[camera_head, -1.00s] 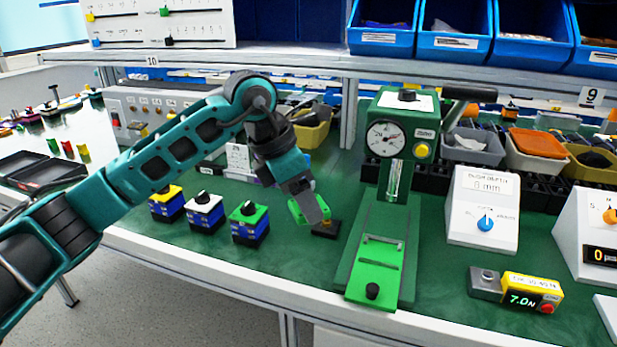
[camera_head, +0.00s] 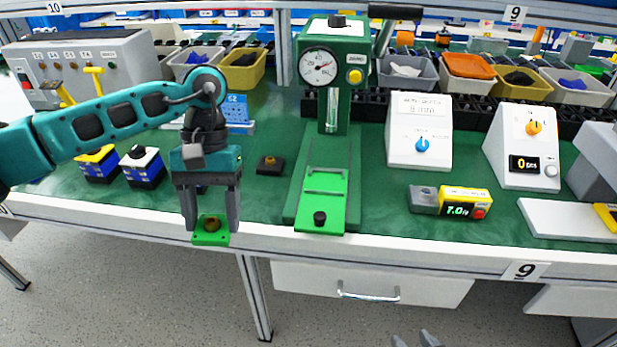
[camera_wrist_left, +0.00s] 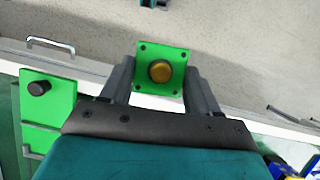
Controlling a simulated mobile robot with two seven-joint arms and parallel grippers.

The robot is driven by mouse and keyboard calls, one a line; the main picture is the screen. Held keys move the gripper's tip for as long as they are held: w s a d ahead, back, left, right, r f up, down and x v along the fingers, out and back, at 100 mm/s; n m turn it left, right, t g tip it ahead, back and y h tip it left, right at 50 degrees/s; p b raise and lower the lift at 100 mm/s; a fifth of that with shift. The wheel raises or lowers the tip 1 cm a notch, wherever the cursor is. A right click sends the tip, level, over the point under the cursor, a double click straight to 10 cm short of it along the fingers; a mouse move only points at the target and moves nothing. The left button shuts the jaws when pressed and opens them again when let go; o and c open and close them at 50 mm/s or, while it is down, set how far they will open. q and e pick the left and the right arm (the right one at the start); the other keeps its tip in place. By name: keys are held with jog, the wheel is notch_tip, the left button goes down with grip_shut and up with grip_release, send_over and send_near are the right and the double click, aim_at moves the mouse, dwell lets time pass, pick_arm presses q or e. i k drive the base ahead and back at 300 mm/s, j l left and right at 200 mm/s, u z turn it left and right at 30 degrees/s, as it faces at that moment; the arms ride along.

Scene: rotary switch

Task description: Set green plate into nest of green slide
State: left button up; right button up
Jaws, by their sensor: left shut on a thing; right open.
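The green plate (camera_head: 211,239) is a small square with corner holes and a round brass-coloured knob in its middle. My left gripper (camera_head: 211,222) points down and is shut on it, at the table's front edge, left of the press. The left wrist view shows the plate (camera_wrist_left: 147,58) between both fingers. The green slide (camera_head: 322,208), with a black knob at its front end, lies on the base of the green press; the slide (camera_wrist_left: 52,108) also shows at left in the wrist view. The tips of my right gripper (camera_head: 416,341) show at the bottom edge, apart and empty.
The green press (camera_head: 341,85) with gauge and lever stands behind the slide. A small dark block (camera_head: 270,165) sits left of it. The drawer (camera_head: 370,288) below is closed.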

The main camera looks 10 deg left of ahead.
aim_at(321, 211)
jog(key=i+j, duration=0.1)
jog(key=j, duration=0.5)
jog(key=j+z, duration=0.55)
jog(key=z, duration=0.65)
